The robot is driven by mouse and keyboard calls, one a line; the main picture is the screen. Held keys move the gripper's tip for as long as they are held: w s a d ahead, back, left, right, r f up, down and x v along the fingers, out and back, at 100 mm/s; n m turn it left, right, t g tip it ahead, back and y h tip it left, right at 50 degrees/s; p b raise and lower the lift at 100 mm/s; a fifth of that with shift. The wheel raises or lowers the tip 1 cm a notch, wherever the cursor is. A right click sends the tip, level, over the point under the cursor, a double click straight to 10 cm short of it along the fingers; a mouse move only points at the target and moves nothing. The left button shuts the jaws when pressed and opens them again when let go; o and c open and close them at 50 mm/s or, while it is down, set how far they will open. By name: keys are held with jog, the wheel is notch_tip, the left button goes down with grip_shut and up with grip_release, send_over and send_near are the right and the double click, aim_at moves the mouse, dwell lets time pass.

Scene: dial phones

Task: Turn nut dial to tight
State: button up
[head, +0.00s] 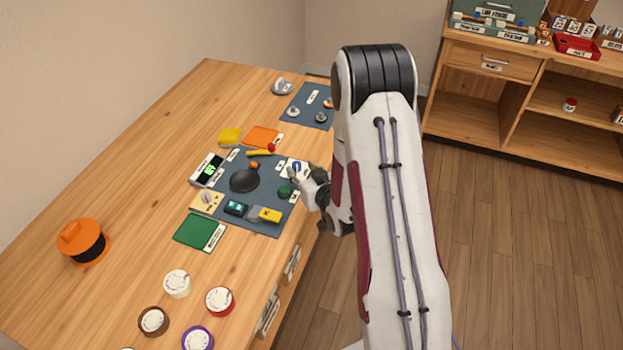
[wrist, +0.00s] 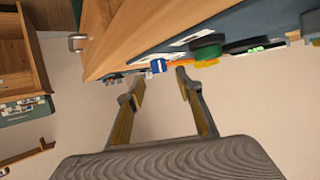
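A small blue and white part (head: 297,168) sits at the right edge of the dark mat, partly hidden by my gripper. It also shows in the wrist view (wrist: 158,66), just beyond and between my fingertips. A beige plate with a pale knob (head: 207,201) lies at the mat's left front corner. The labels are too small to read, so I cannot tell which part is the nut dial. My gripper (wrist: 160,77) is open and empty, its two fingers apart. In the head view, my gripper (head: 306,181) is beside the table's right edge, close to the blue and white part.
The dark mat (head: 224,172) also holds a black round part (head: 244,180), a green knob (head: 285,190) and a yellow block (head: 268,215). An orange-topped spool (head: 83,241) and several round dials stand at left and front. The table's left side is mostly clear.

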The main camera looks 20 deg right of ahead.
jog(key=shift+v, duration=3.3)
